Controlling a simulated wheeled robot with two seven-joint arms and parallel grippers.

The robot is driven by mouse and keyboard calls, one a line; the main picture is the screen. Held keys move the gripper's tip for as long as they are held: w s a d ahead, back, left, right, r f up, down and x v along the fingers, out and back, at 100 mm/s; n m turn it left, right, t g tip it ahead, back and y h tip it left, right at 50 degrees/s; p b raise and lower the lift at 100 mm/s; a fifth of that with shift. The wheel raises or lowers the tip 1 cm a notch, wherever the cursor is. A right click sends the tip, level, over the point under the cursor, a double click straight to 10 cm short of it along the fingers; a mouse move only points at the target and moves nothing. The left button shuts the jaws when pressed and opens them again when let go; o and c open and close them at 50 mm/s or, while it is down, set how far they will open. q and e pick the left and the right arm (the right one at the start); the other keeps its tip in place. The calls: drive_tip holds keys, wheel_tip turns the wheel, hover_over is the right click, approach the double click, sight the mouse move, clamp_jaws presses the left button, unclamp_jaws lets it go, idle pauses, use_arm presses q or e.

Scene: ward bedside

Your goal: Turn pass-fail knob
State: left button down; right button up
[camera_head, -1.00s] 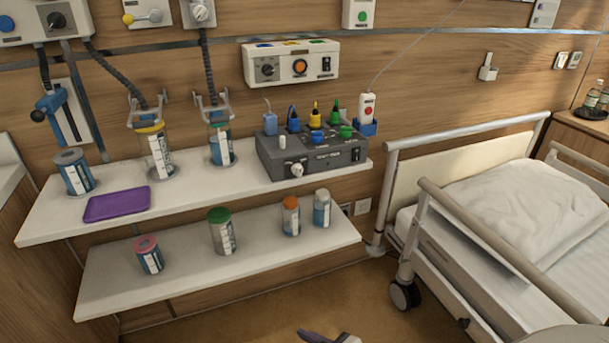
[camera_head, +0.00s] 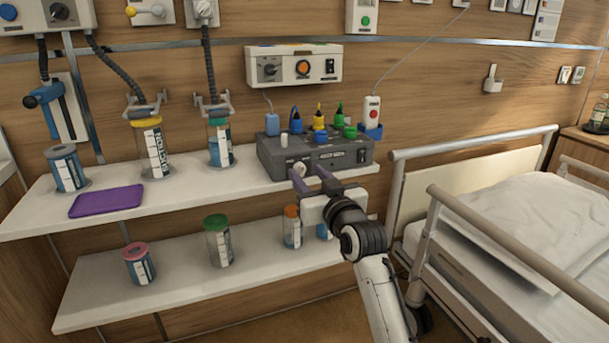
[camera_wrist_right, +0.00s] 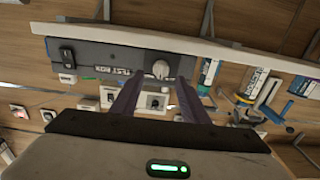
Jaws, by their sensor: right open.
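The grey test box (camera_head: 270,152) stands at the right end of the upper shelf, with plugs and colored caps on top. Its white pass-fail knob (camera_head: 299,168) is at the left of the front face, and a black rocker switch is at the right. My right gripper (camera_head: 307,172) is open in front of the box, with purple-grey fingers pointing at it. In the right wrist view, which is upside down, the knob (camera_wrist_right: 161,69) shows just beyond and between the open fingertips (camera_wrist_right: 157,83); contact cannot be told. My left gripper is out of view.
The upper shelf (camera_head: 225,178) also holds a purple tray (camera_head: 106,200) and several canisters. The lower shelf (camera_head: 185,285) holds several jars, one partly hidden by my right gripper. A bed with a rail (camera_head: 475,142) stands at the right. A wall panel (camera_head: 293,66) hangs above the box.

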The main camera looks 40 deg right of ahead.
sight(301, 170)
drive_tip(key=shift+x, duration=1.05)
drive_tip(key=shift+w, duration=0.25)
